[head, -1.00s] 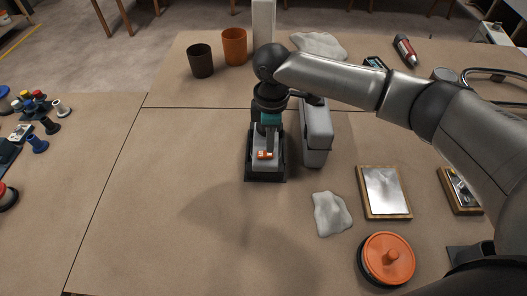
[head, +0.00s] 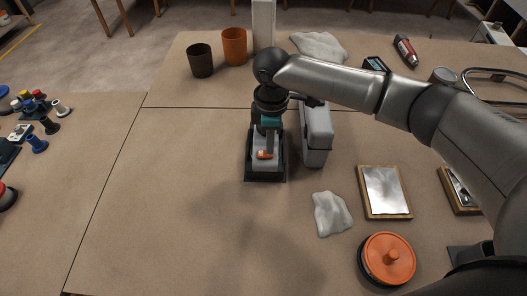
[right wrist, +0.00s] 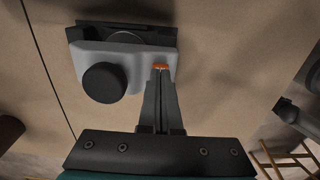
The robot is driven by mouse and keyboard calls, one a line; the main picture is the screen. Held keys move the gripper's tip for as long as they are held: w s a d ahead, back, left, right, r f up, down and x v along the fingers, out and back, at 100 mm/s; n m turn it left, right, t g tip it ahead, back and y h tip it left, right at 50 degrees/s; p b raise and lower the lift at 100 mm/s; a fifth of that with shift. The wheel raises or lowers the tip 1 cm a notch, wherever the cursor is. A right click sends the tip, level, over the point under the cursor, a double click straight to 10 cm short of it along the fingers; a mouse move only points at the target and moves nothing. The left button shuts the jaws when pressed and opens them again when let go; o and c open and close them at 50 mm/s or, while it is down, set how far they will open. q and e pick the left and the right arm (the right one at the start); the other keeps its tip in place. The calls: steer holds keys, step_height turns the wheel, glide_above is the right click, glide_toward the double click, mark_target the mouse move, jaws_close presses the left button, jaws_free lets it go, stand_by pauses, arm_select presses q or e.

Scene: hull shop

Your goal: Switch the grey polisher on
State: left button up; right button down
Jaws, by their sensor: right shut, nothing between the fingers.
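The grey polisher (head: 272,164) stands on a dark base near the middle of the bench, with a small orange switch (head: 264,155) on its top. In the right wrist view its grey body (right wrist: 128,66) carries a round black knob (right wrist: 104,83), and the orange switch (right wrist: 161,66) shows just beyond my fingertips. My right gripper (head: 267,146) is shut and empty, pointing down over the polisher with its tips at or very close to the switch. Whether they touch is hard to tell. My left gripper is out of view.
A grey upright case (head: 317,136) stands close to the right of the polisher. A crumpled cloth (head: 331,214), a framed plate (head: 384,191) and an orange round lid (head: 390,257) lie to the right. Two cups (head: 234,47) stand behind.

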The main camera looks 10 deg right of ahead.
steer(key=shift+f, duration=0.55)
step_height(320, 180, up, 7)
steer(key=p, duration=0.8)
steer(key=shift+r+p, duration=0.1)
steer(key=shift+p, duration=0.25)
stand_by(0.4)
